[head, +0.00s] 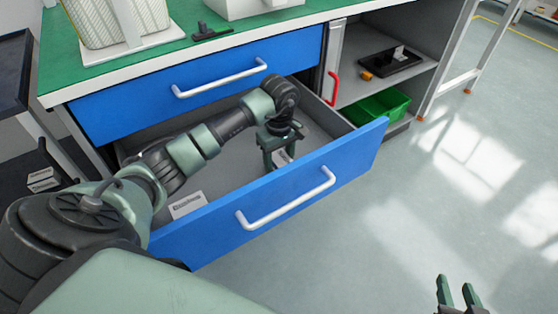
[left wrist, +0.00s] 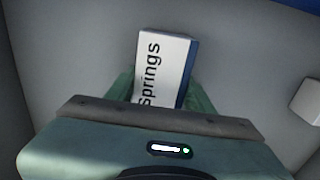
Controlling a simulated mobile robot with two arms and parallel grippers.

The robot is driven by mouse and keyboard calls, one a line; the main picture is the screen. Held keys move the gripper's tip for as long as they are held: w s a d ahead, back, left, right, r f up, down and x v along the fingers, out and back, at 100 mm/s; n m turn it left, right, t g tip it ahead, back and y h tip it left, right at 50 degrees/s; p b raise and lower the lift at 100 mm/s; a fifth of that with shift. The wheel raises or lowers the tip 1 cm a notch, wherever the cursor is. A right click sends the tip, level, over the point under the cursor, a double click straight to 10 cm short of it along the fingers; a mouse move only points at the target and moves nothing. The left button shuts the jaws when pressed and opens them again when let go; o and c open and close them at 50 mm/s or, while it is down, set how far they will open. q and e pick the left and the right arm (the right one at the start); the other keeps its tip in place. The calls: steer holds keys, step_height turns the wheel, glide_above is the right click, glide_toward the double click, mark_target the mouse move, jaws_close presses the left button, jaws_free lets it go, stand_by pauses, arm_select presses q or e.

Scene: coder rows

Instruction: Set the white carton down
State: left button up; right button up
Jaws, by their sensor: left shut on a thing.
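My left gripper (head: 280,158) reaches down into the open blue drawer (head: 275,200). It is shut on a white carton (head: 284,157), mostly hidden by the fingers in the head view. In the left wrist view the carton (left wrist: 161,68) shows the word "Springs" and a dark blue side, between the green fingers. It is over the grey drawer floor; I cannot tell whether it touches it. My right gripper (head: 459,294) is at the bottom right, its two fingers apart, empty, away from the drawer.
Another white box with a label (head: 187,205) lies in the drawer's front left corner; a pale box (left wrist: 307,101) shows at the wrist view's right edge. A closed blue drawer (head: 200,85) is above. A green bin (head: 378,106) stands on the shelf at right. Drawer floor around the carton is clear.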

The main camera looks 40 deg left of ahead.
mark_target(279, 158)
arm_select(q)
steer(key=o, duration=1.5)
steer(key=shift+o, duration=0.2)
arm_select(e)
steer(key=shift+w+r, duration=0.1)
steer(key=shift+r, duration=0.05)
arm_select(q)
step_height(279, 158, up, 5)
steer(key=shift+a+p, duration=0.1)
steer(key=shift+p, duration=0.65)
step_height(279, 158, up, 7)
steer(key=p, duration=0.1)
arm_select(e)
steer(key=s+d+f+g+h, duration=0.1)
steer(key=s+d+f+g, duration=0.1)
steer(key=s, duration=0.4)
steer(key=s+d+f+g+h, duration=0.1)
steer(key=s+d+f+g, duration=0.1)
steer(key=s+f+g, duration=0.3)
steer(key=shift+s+d+f+g, duration=0.2)
steer(key=shift+s+f+g, duration=0.15)
steer(key=shift+s, duration=0.7)
arm_select(q)
steer(key=shift+r+p, duration=0.1)
steer(key=shift+p, duration=0.2)
arm_select(e)
steer(key=shift+w, duration=0.1)
